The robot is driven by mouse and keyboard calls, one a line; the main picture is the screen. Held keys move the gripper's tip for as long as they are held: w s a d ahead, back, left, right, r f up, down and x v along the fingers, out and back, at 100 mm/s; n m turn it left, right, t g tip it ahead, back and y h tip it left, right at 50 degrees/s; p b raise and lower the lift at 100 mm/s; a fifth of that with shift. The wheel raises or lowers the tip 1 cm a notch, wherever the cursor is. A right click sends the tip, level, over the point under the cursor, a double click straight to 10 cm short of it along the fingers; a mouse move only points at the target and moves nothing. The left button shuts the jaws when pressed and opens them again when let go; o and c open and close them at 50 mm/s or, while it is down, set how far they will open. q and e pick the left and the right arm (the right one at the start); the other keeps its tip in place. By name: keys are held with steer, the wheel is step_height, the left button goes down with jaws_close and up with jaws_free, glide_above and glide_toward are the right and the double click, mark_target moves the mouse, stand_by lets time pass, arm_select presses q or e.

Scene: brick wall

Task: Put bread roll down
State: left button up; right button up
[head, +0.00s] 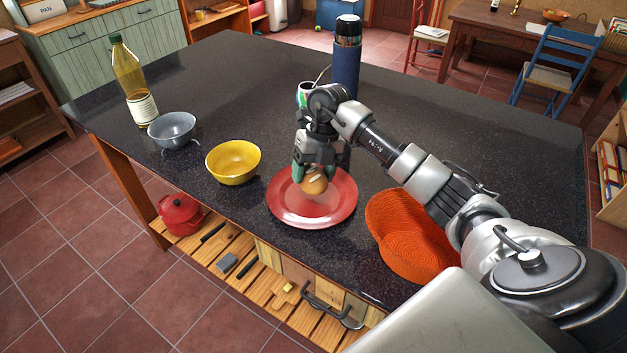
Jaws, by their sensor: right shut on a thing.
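The bread roll (315,183) is small, round and golden brown. It is held in my right gripper (312,178), whose fingers are shut on it from the sides. The roll is over the red plate (312,216), which lies near the front edge of the dark countertop. I cannot tell whether the roll touches the plate. My right arm comes in from the right, and the gripper points down. My left gripper is not in view.
Left of the plate stand a yellow bowl (233,163), a grey bowl (173,130) and an oil bottle (130,82). A blue flask (346,62) stands behind the gripper. The counter's back left is clear.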

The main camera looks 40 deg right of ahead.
mark_target(314, 185)
step_height(314, 185, down, 4)
steer(key=shift+r+p, duration=0.25)
steer(key=shift+p, duration=0.3)
steer(key=shift+f, duration=0.1)
steer(key=shift+f, duration=0.15)
steer(key=o, duration=0.9)
